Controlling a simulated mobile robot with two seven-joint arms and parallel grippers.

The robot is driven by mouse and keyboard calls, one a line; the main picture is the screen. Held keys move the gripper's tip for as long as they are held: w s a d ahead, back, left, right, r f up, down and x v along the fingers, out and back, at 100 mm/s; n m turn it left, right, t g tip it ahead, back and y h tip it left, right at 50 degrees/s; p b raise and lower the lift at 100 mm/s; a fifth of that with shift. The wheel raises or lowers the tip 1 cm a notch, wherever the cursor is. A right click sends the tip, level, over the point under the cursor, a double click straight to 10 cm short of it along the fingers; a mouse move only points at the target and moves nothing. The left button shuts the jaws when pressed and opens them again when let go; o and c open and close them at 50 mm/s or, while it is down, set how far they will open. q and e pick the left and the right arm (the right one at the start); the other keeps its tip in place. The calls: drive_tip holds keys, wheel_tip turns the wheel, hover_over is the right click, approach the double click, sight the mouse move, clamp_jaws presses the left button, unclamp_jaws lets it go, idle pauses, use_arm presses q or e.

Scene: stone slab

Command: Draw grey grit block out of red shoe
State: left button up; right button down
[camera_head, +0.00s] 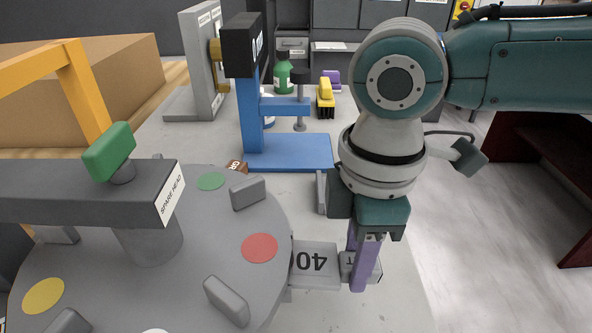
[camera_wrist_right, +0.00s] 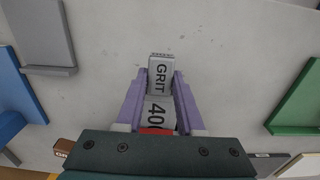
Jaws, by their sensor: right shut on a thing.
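The grey grit block (camera_head: 314,258) lies flat at the right rim of a round grey disc, beside a red round mark (camera_head: 259,248). Its "40" lettering shows in the head view, and "GRIT 400" in the right wrist view (camera_wrist_right: 157,103). My right gripper (camera_head: 360,264) points down with its purple fingers on both sides of the block's outer end, shut on it. A bit of red (camera_wrist_right: 156,131) shows at the block's inner end in the right wrist view. How far the block sits in the red shoe is hidden. My left gripper is out of view.
The disc (camera_head: 200,260) also carries green and yellow marks and grey raised pieces. A grey "SPARE HEAD" arm (camera_head: 80,205) spans it at left. A blue stand (camera_head: 285,150), a green bottle (camera_head: 283,75) and a yellow brush (camera_head: 325,97) stand behind. The slab right of the block is clear.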

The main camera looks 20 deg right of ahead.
drive_tip(key=shift+s+d+p, duration=0.25)
drive_tip(key=shift+d+p, duration=0.25)
drive_tip(key=shift+d, duration=0.35)
drive_tip(key=shift+s+d+p, duration=0.25)
drive_tip(key=shift+d+p, duration=0.2)
drive_tip(key=shift+d, duration=0.4)
drive_tip(key=d+r+p, duration=0.1)
drive_tip(key=p, duration=0.1)
drive_tip(key=d+r+p, duration=0.2)
drive_tip(key=shift+s+p, duration=0.3)
drive_tip(key=shift+s, duration=0.1)
